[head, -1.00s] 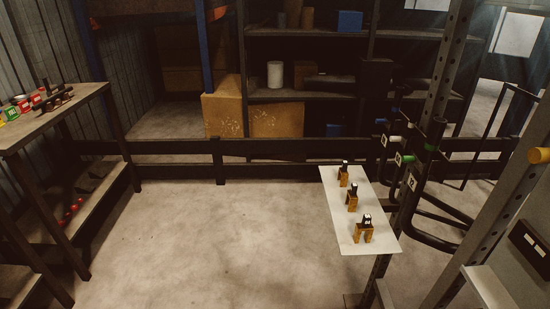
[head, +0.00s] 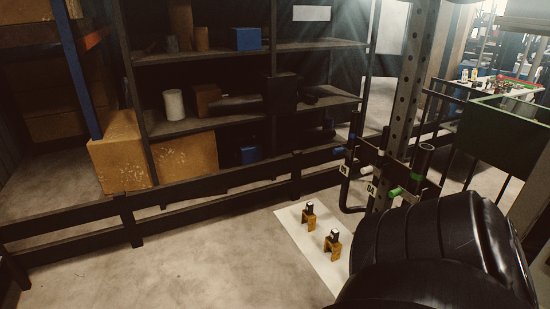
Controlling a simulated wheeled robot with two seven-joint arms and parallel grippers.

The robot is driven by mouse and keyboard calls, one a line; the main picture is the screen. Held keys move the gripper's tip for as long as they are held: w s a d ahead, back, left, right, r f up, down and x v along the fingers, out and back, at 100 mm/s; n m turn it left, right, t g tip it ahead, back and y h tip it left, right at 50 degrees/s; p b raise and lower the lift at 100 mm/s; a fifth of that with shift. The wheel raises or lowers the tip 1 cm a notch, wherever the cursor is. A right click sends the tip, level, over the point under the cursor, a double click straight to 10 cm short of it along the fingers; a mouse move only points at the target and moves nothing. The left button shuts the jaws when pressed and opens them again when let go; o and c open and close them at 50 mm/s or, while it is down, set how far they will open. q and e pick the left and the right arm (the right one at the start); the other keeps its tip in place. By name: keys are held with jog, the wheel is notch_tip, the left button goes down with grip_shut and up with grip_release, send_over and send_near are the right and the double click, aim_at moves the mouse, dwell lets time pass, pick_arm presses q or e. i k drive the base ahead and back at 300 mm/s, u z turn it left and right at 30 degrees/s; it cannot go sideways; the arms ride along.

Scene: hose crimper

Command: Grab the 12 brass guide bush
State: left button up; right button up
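Two brass-coloured, fork-shaped pieces with black tops and small white labels stand on a white board at lower centre right in the head view: a farther piece (head: 310,220) and a nearer piece (head: 332,248). The labels are too small to read, so I cannot tell whether either is the 12 brass guide bush. The white board (head: 296,240) is partly covered on its right by a large black rounded shape, which looks like part of my arm. Neither of my grippers shows.
A dark upright post (head: 405,95) with coloured pegs and number tags, one reading 04 (head: 371,190), stands behind the board. A low dark rail (head: 220,190) crosses the floor before shelving (head: 205,125). Floor at lower left is clear.

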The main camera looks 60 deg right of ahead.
aim_at(308, 214)
jog(key=z, duration=0.55)
jog(key=i, duration=0.95)
jog(key=z, duration=1.25)
jog(key=i, duration=0.15)
jog(key=z, duration=0.1)
